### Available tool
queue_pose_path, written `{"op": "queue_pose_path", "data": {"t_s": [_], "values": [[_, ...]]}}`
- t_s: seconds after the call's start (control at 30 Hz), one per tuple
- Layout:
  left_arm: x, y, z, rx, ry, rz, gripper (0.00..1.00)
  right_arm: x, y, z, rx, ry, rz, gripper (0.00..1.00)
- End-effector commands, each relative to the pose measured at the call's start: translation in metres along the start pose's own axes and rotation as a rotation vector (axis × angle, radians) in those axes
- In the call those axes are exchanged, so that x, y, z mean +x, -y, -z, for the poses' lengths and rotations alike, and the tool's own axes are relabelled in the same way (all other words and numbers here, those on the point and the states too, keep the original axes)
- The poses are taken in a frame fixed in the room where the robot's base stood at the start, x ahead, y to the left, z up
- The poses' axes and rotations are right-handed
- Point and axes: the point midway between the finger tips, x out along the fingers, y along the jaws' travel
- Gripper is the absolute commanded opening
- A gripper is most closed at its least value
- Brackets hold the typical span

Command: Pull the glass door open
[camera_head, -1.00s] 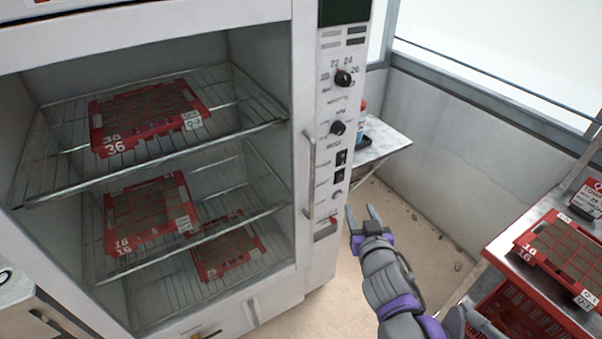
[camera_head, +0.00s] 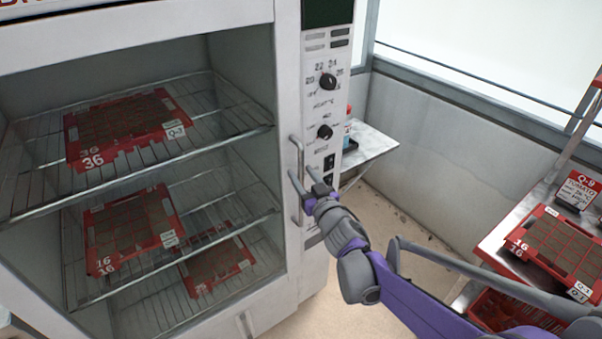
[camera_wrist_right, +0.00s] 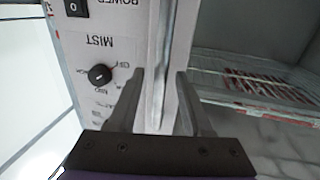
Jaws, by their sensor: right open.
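The glass door (camera_head: 150,150) is the front of a white cabinet, with wire shelves and red trays showing behind the pane. Its vertical metal handle (camera_head: 298,165) runs along the right edge of the door. My right gripper (camera_head: 300,178) is open at the handle, fingers pointing up and left. In the right wrist view, the handle bar (camera_wrist_right: 161,80) stands between the two open fingers (camera_wrist_right: 158,100). I cannot tell whether either finger touches it. The door looks closed. My left gripper is not in view.
A control panel (camera_head: 326,110) with knobs is right of the handle. A small side table (camera_head: 370,145) stands behind it. At the right, a metal bench (camera_head: 497,237) holds a red tray (camera_head: 560,243), with a red crate (camera_head: 500,312) below. Floor shows between cabinet and bench.

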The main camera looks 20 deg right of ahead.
Motion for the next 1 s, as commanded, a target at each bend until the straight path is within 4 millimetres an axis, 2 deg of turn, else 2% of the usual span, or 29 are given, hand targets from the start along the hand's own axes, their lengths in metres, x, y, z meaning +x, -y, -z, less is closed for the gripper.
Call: {"op": "queue_pose_path", "data": {"t_s": [0.13, 0.4, 0.47, 0.6, 0.7, 1.0], "values": [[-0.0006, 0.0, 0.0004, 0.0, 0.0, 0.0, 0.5, 0.0093, 0.0001, -0.0002, 0.0, 0.0, 0.0, 0.5], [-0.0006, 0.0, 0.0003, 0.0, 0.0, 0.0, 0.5, 0.0103, 0.0, -0.0004, 0.0, 0.001, -0.001, 0.5], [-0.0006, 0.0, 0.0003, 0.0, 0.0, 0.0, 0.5, 0.0102, 0.0001, -0.0004, 0.0, 0.001, -0.001, 0.41], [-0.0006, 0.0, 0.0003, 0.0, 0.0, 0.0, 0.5, 0.0101, 0.0, -0.0003, 0.0, 0.001, -0.001, 0.15], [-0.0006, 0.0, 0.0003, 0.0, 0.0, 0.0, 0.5, 0.0101, 0.0, -0.0003, 0.0, 0.001, -0.001, 0.0], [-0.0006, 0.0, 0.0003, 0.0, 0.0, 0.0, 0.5, 0.01, -0.0001, -0.0003, 0.0, 0.001, -0.001, 0.0]]}}
